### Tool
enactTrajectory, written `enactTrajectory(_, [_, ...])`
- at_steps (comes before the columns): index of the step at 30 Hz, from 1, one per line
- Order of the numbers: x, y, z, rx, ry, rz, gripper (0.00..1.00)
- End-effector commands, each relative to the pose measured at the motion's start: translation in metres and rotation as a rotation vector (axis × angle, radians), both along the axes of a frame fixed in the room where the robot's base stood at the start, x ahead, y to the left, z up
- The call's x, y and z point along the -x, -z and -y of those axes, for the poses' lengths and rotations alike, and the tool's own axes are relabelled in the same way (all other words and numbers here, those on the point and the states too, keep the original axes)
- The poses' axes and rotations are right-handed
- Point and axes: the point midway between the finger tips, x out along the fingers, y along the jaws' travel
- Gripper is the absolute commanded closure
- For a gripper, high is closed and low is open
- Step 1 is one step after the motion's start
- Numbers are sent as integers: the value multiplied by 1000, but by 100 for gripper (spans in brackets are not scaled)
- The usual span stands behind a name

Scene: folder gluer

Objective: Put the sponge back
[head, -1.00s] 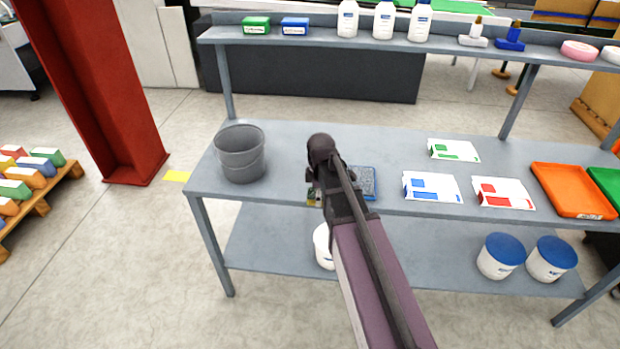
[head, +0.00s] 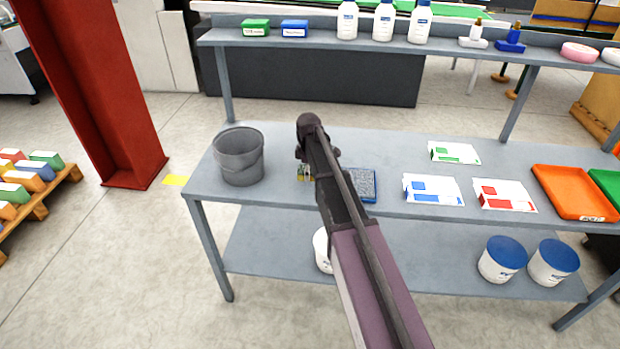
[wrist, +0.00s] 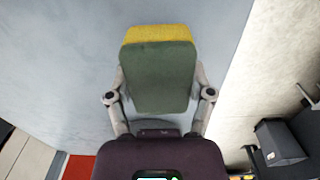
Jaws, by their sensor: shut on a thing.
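The sponge (wrist: 158,75), yellow with a dark green scouring side, is held between the two fingers of my gripper (wrist: 160,98) in the wrist view. In the head view, my gripper (head: 306,170) is above the grey table, between the bucket and a blue-edged tray with a speckled grey inside (head: 361,185). Only a small yellow and green bit of the sponge (head: 303,172) shows there; my arm hides the rest. The grey bucket (head: 239,158) stands upright at the table's left end, apart from my gripper.
White cartons with blue (head: 433,190), red (head: 503,195) and green (head: 453,153) marks lie to the right, beside an orange tray (head: 574,192). A raised shelf (head: 330,37) with bottles and small boxes runs along the back. White tubs with blue lids (head: 502,258) stand below.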

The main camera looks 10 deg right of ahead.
Motion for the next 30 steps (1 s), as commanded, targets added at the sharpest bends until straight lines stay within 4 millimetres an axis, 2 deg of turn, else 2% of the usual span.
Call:
enactTrajectory(10, [-2,0,-1,0,-1,0,69])
enactTrajectory(15, [-17,2,-1,0,-1,0,69])
enactTrajectory(24, [-13,31,-1,0,-1,0,69])
enactTrajectory(30, [-13,37,-2,0,-1,0,69])
